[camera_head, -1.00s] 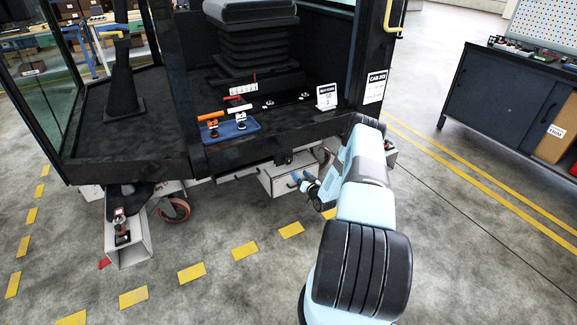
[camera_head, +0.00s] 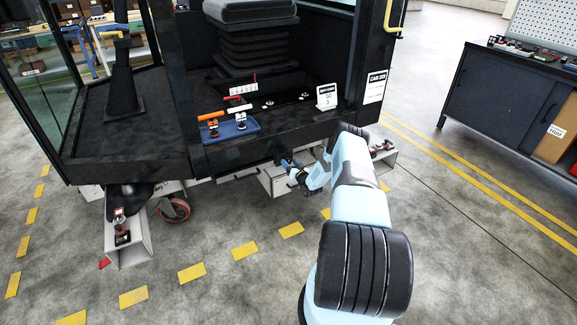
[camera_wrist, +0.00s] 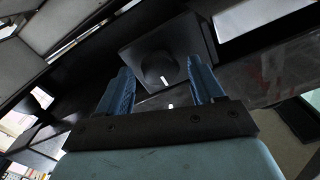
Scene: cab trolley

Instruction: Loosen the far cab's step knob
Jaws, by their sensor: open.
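A dark round knob (camera_wrist: 158,68) with a white mark sits on a square black plate (camera_wrist: 190,42) in the wrist view. My gripper (camera_wrist: 162,82) has two blue fingers, open, one on each side below the knob in the picture; I cannot tell whether they touch it. In the head view my gripper (camera_head: 289,164) is low at the front edge of the black cab (camera_head: 290,130), just under its floor. The knob cannot be made out in the head view. Only one cab shows, so I cannot tell if it is the far one.
The cab stands on a pale trolley frame with a caster (camera_head: 174,210). A blue tray (camera_head: 230,131) with small parts lies on the cab floor. A dark cabinet (camera_head: 500,100) stands at the right.

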